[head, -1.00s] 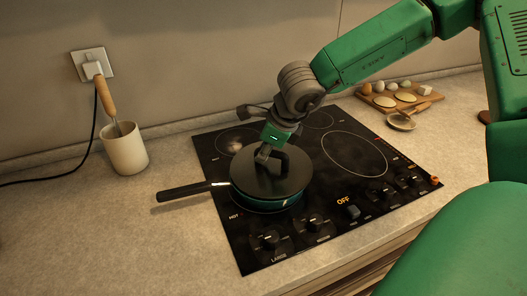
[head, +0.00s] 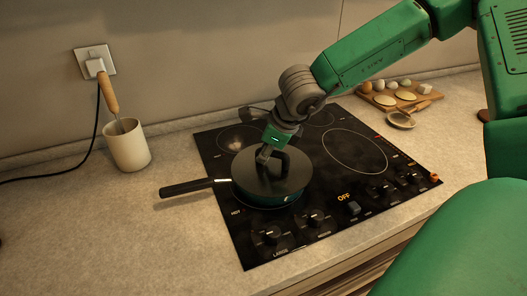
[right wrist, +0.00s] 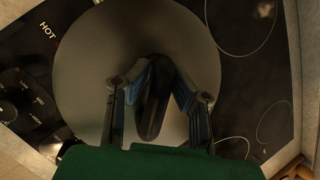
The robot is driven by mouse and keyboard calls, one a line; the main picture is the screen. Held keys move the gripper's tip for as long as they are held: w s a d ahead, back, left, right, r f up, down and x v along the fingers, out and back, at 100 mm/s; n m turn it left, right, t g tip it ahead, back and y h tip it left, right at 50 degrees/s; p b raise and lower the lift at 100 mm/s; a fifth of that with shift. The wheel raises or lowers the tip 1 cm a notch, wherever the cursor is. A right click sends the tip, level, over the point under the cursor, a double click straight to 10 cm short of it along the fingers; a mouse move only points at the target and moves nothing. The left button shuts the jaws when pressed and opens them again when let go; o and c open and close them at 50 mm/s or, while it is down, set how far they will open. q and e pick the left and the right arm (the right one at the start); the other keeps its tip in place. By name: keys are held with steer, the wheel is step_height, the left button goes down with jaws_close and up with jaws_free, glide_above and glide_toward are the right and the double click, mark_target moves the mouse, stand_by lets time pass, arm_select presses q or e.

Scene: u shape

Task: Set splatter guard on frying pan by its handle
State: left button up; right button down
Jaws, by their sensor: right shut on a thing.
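The splatter guard is a dark round disc (head: 252,180) with a raised black loop handle (head: 298,163). It lies level over the frying pan and covers its opening; it looks to be at the rim, though I cannot tell whether a thin gap is left. The teal frying pan (head: 268,205) stands on the hob, its black handle (head: 190,187) pointing left. My right gripper (head: 265,153) comes from above and is shut on the guard's handle. In the right wrist view its fingers (right wrist: 152,90) are on both sides of that handle. My left gripper is out of view.
The black hob (head: 385,200) has knobs along its front and an "OFF" display. A utensil crock (head: 128,150) stands at the left by a wall socket (head: 95,60). A wooden board (head: 420,105) with eggs and other food is at the back right.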

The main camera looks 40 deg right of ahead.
steer(key=shift+s+f, duration=0.2)
steer(key=shift+f, duration=0.1)
steer(key=c, duration=1.7)
jaws_free()
steer(key=o, duration=0.4)
steer(key=shift+c, duration=0.2)
steer(key=shift+w+d, duration=0.1)
steer(key=shift+w, duration=0.1)
steer(key=o, duration=0.5)
steer(key=shift+s, duration=0.1)
steer(key=shift+r, duration=0.1)
